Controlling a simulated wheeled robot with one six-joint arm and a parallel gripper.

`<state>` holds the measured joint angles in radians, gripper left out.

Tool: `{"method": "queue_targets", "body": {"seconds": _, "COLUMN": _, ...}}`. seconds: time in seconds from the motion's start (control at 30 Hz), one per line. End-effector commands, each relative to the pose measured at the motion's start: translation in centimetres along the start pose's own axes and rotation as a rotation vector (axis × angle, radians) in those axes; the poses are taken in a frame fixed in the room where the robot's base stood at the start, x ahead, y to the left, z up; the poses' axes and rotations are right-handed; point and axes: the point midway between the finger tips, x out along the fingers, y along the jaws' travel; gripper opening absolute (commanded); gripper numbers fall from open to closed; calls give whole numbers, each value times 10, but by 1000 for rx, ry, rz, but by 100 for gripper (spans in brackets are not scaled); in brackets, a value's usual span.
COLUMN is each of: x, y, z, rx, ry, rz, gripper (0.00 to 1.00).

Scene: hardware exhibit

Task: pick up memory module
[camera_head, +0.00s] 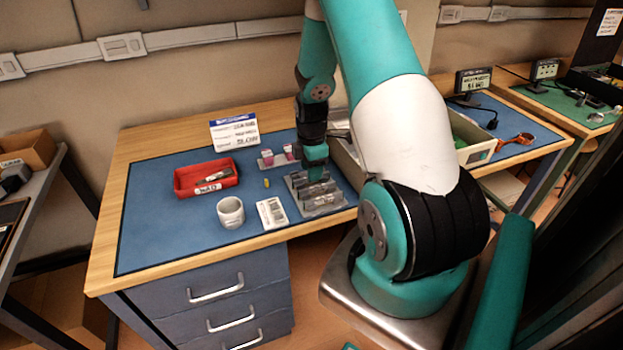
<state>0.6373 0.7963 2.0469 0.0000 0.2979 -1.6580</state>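My gripper (316,174) points down over a grey tray (332,208) on the blue mat. Its fingertips are small and partly lost against the tray, so I cannot tell whether they are open or shut, or touching anything. Several dark grey pieces (318,190) lie side by side in the tray below the gripper. They are too small to tell whether one is the memory module. The far part of the tray is partly hidden by the gripper.
On the blue mat (165,235) are a red bin (178,194), a white mug (231,212), a white label card (271,213), a small yellow piece (266,183) and pink-and-white items (267,158). A pale box (478,152) stands right, partly behind my arm. The mat's left front is clear.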

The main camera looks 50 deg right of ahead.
Motion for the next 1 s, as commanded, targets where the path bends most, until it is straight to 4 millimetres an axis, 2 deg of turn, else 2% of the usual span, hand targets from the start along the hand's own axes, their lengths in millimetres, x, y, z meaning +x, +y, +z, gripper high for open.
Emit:
{"method": "queue_targets", "body": {"seconds": 0.1, "x": 19, "y": -2, "z": -1, "rx": 0, "ry": 0, "rz": -5, "gripper": 38}}
{"method": "queue_targets", "body": {"seconds": 0.2, "x": 28, "y": -2, "z": -1, "rx": 0, "ry": 0, "rz": -3, "gripper": 38}}
{"method": "queue_targets", "body": {"seconds": 0.47, "x": 32, "y": -1, "z": -1, "rx": 0, "ry": 0, "rz": 0, "gripper": 38}}
{"method": "queue_targets", "body": {"seconds": 0.63, "x": 32, "y": -1, "z": -1, "rx": 0, "ry": 0, "rz": 0, "gripper": 2}}
{"method": "queue_targets", "body": {"seconds": 1.0, "x": 31, "y": -1, "z": -1, "rx": 0, "ry": 0, "rz": 0, "gripper": 0}}
